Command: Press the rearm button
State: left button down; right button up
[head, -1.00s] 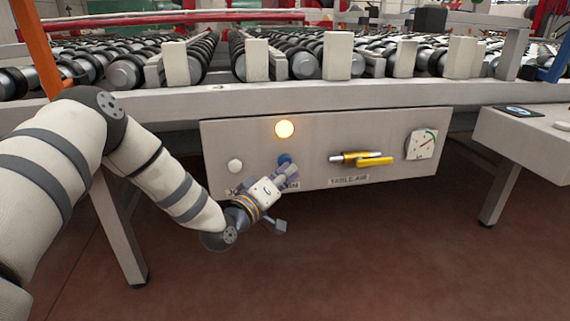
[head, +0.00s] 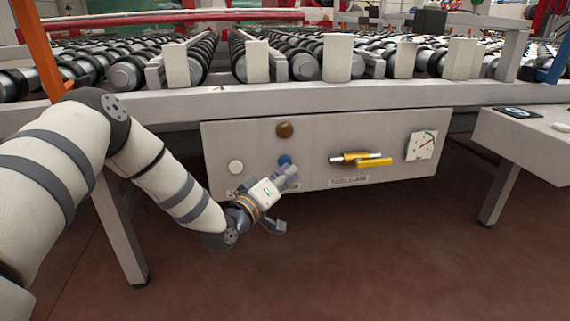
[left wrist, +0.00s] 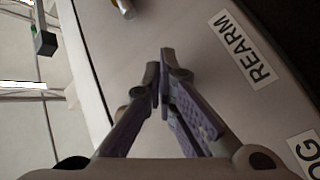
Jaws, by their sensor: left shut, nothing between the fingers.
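The blue button (head: 284,160) sits on the grey panel, just above the tip of my left gripper (head: 290,172) in the head view. The gripper partly covers the button's lower side and the label under it. My left gripper is shut and empty. The left wrist view shows its closed fingertips (left wrist: 162,82) in front of the panel face and the REARM label (left wrist: 243,48) to their right. No button shows clearly there. I cannot tell whether the fingertips touch the button. My right gripper is not in view.
The panel (head: 315,125) also carries a white button (head: 236,167), a dark amber lamp (head: 284,130), a yellow valve handle (head: 372,161) and a gauge (head: 421,145). A roller table (head: 300,95) runs above. A grey side table (head: 530,130) stands at right.

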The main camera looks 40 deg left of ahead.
pick_arm(q)
jog(key=s+d+p, duration=0.2)
jog(key=s+d, duration=0.2)
jog(key=shift+d, duration=0.3)
dwell(0.7)
